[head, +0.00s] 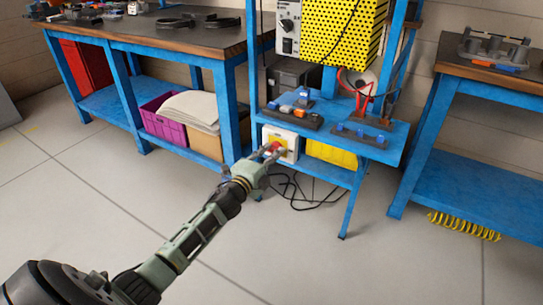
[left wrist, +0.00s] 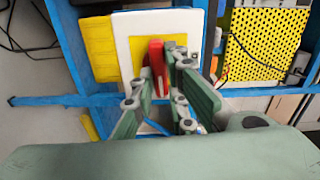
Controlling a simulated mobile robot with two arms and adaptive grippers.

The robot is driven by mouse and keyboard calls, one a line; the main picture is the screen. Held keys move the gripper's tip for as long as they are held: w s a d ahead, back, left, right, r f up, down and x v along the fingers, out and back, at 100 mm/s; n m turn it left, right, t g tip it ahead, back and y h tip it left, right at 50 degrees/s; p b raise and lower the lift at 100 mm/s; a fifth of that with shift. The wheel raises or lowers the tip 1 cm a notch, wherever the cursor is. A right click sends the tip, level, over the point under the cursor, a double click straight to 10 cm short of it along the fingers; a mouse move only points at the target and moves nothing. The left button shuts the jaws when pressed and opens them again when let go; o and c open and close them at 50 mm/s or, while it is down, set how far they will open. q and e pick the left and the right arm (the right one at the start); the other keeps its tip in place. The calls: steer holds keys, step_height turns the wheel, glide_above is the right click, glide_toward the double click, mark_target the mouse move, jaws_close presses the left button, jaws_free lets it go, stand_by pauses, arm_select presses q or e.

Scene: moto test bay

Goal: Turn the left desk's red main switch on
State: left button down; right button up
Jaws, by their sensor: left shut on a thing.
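The red main switch (head: 274,147) sits on a yellow plate (head: 282,143) on the front of a white box (head: 291,154), low on the left side of the blue middle desk. In the left wrist view the red handle (left wrist: 156,54) stands out from the yellow plate (left wrist: 136,46) on the white box (left wrist: 124,28). My left gripper (head: 268,153) reaches the box front. In the left wrist view its fingers (left wrist: 163,76) are closed on the red handle, one on each side. I cannot tell whether the switch is on or off. My right gripper is not in view.
The desk's blue shelf (head: 376,137) with small parts overhangs the box. A yellow bin (head: 331,154) stands to its right. Black cables (head: 300,190) hang below onto the floor. Workbenches stand left (head: 130,38) and right (head: 470,120). The grey floor (head: 90,210) in front is clear.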

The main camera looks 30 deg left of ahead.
arm_select(q)
steer(key=shift+f+m, duration=0.1)
steer(key=shift+m, duration=0.4)
steer(key=c, duration=1.7)
jaws_free()
steer(key=shift+c, duration=0.2)
steer(key=s, duration=1.2)
steer(key=shift+d, duration=0.15)
